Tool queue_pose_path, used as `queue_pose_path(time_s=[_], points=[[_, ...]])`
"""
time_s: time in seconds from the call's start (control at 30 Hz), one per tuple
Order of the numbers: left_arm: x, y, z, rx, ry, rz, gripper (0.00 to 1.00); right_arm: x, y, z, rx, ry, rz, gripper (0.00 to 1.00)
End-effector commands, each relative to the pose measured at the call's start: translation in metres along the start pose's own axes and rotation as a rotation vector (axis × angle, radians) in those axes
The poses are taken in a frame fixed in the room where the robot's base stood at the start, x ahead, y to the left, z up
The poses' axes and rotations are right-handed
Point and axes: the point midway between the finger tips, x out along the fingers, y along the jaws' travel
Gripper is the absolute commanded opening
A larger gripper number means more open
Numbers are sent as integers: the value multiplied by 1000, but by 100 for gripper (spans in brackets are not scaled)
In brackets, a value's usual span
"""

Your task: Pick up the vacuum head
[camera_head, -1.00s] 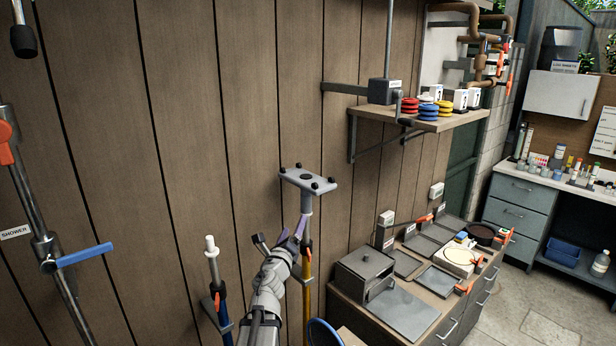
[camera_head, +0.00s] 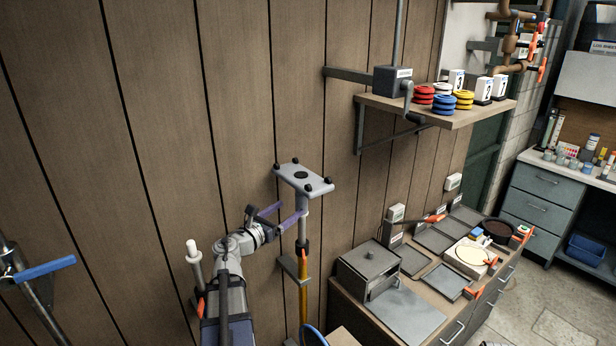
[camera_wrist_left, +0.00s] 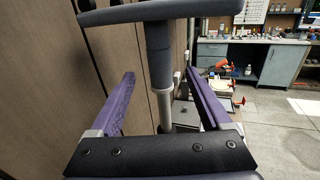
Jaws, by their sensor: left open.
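The vacuum head (camera_head: 290,178) is a light grey flat plate with black wheels, atop a yellow pole (camera_head: 303,285) held upright near the wooden wall. Its plate shows at the top of the left wrist view (camera_wrist_left: 180,10), with its dark grey neck (camera_wrist_left: 158,55) below. My left gripper (camera_head: 291,210) is open, its purple fingers just under the plate, at neck height. In the left wrist view the neck appears between the two spread fingers; whether either finger touches it I cannot tell. My right gripper is not in view.
A white-tipped pole (camera_head: 194,265) stands left of my arm. A wall bracket (camera_head: 290,266) sits at the yellow pole. A cabinet (camera_head: 405,320) with a grey box (camera_head: 368,268) and trays is to the right. A shelf (camera_head: 400,107) with coloured discs hangs above.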

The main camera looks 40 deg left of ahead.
Motion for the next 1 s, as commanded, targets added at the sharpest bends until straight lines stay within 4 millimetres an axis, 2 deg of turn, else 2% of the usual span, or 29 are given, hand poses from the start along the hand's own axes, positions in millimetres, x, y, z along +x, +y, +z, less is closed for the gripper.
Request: queue_pose_path(time_s=[0.17, 0.37, 0.57, 0.9, 1.0], points=[[5, 0, 0, 0, 0, -1, 81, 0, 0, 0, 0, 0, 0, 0], [26, 1, 0, -1, 0, -1, 81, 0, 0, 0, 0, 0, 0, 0], [30, 0, 0, -2, -1, 0, 81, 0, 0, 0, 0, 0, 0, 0], [74, 2, 2, -2, -1, -1, 81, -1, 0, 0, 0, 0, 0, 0], [80, 1, 2, -2, -1, 0, 81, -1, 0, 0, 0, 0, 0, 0]])
